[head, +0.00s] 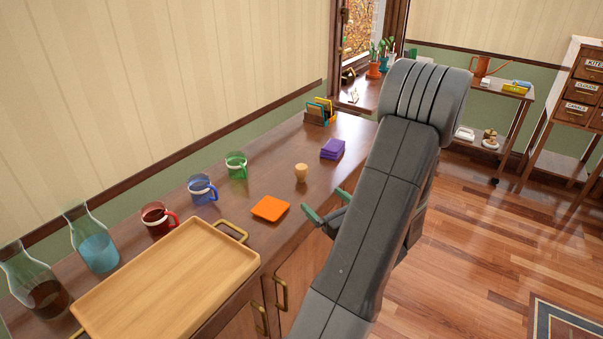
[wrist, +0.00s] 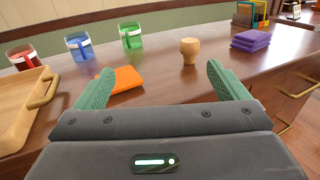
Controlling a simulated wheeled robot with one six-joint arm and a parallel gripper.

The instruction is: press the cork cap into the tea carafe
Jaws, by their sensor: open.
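The cork cap (head: 301,173) stands on the wooden counter behind the orange cloth, and it also shows in the wrist view (wrist: 190,50) ahead of my fingers. A carafe with dark brown liquid (head: 38,285) stands at the far left of the counter. A carafe with blue liquid (head: 94,244) stands behind it. Both look open at the neck, and the dark one is cut by the picture's edge. My gripper (head: 325,212), with green fingers, is open and empty at the counter's front edge. In the wrist view its fingers (wrist: 160,88) are spread wide, short of the cap.
A wooden tray (head: 175,285) with brass handles lies before the carafes. Red (head: 157,219), blue (head: 202,188) and green mugs (head: 236,165) line the wall side. An orange folded cloth (head: 270,208) and purple cloths (head: 332,149) flank the cap. Bare counter surrounds the cap.

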